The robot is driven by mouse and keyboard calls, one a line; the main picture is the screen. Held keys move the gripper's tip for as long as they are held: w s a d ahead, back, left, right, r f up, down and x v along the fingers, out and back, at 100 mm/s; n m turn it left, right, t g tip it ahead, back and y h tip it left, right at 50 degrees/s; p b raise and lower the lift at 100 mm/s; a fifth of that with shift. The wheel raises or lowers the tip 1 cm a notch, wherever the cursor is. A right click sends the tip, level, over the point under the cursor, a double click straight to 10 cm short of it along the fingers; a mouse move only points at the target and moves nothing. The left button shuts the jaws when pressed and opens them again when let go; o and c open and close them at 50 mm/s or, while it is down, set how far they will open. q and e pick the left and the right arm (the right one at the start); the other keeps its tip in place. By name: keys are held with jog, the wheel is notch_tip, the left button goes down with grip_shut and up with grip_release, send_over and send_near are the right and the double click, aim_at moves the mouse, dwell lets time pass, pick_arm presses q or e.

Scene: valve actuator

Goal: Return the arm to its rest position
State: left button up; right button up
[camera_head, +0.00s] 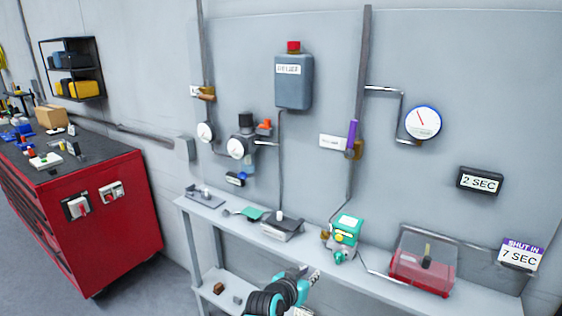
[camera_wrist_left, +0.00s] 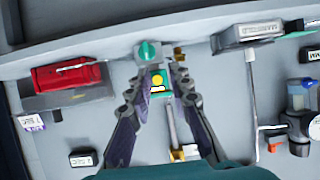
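My left arm comes in at the bottom of the head view, with its teal and black left gripper (camera_head: 309,292) in front of the shelf's front edge. In the left wrist view the two fingers of this gripper (camera_wrist_left: 159,78) stand apart with nothing held between them. A green actuator box (camera_head: 346,231) with a yellow button sits on the shelf, up and to the right of the gripper in the head view. It also shows beyond the fingers in the wrist view, its yellow button (camera_wrist_left: 158,81) framed in the gap. My right gripper is not in view.
A narrow grey shelf (camera_head: 385,277) runs along the wall. It bears a clear-covered red box (camera_head: 421,277) and several small devices. Pipes, gauges (camera_head: 422,122) and a grey relief tank (camera_head: 293,82) are on the wall. A red tool cabinet (camera_head: 120,225) stands at left.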

pick_arm(q)
jog(key=s+a+r+n+g+y, duration=0.1)
jog(key=s+a+y, duration=0.1)
jog(key=s+a, duration=0.5)
jog(key=s+a+r+n+y, duration=0.15)
jog(key=s+a, duration=0.25)
jog(key=a, duration=0.5)
jog(key=s+a+f+n+g+y, duration=0.2)
jog(key=s+a+f+n+y, duration=0.1)
jog(key=s+a, duration=0.8)
jog(key=s+f, duration=0.1)
jog(key=s, duration=0.3)
jog(key=shift+a+f+g, duration=0.15)
jog(key=shift+a+g, duration=0.2)
jog(key=shift+g, duration=0.05)
